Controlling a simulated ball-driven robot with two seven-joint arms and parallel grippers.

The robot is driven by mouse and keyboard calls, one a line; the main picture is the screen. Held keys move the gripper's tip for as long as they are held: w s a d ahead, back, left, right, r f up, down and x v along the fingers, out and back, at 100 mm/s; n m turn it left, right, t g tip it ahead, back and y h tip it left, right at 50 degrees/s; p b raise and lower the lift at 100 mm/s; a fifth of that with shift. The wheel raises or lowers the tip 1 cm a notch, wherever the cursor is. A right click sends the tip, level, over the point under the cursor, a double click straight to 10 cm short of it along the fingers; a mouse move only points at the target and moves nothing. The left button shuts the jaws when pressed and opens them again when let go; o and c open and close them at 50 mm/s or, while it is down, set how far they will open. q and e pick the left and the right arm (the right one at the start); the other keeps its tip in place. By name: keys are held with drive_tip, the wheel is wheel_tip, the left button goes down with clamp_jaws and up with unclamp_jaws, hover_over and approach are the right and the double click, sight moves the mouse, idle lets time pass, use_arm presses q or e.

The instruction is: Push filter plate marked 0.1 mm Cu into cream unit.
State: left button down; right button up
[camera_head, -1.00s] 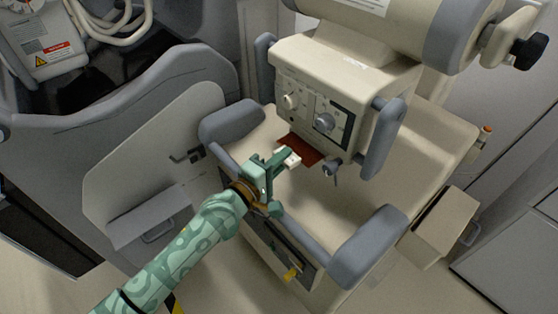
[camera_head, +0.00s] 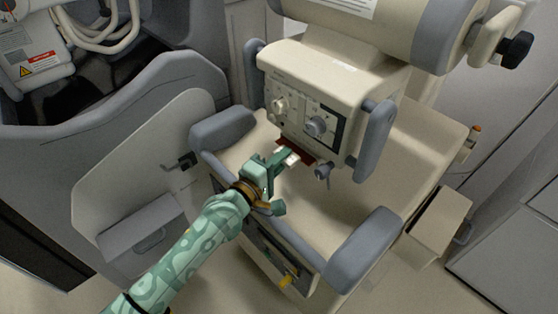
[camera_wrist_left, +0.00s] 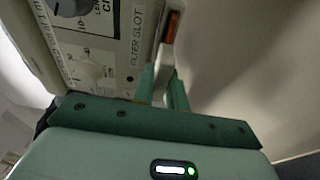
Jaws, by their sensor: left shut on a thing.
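The filter plate (camera_head: 308,155) is a reddish-brown sheet with a pale handle tab at its near edge. My left gripper (camera_head: 284,158) is shut on that tab. The plate lies flat at the lower front of the cream unit (camera_head: 305,75), its far part hidden under the housing and a strip still showing. In the left wrist view the unit's face (camera_wrist_left: 115,40) carries the words "FILTER SLOT" beside the plate. A bit of the copper-coloured plate (camera_wrist_left: 171,25) shows there beyond my left fingers (camera_wrist_left: 163,88). No thickness marking is readable. My right gripper is out of view.
A small key-like lever (camera_head: 323,172) hangs from the unit right of the plate. Grey handles (camera_head: 373,140) flank the unit. Padded grey bars (camera_head: 222,127) and (camera_head: 364,248) edge the cart near my arm. The cream cart top (camera_head: 345,205) is clear.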

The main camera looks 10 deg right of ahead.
use_arm(q)
drive_tip(key=shift+w+d, duration=0.3)
drive_tip(key=shift+d, duration=0.15)
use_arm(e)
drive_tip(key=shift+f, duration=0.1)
use_arm(q)
drive_tip(key=c, duration=1.3)
unclamp_jaws()
drive_tip(key=shift+s+a, duration=0.25)
drive_tip(key=shift+a, duration=0.05)
drive_tip(key=p+v, duration=0.3)
drive_tip(key=v, duration=1.2)
drive_tip(key=shift+s+a, duration=0.2)
drive_tip(key=shift+s, duration=0.05)
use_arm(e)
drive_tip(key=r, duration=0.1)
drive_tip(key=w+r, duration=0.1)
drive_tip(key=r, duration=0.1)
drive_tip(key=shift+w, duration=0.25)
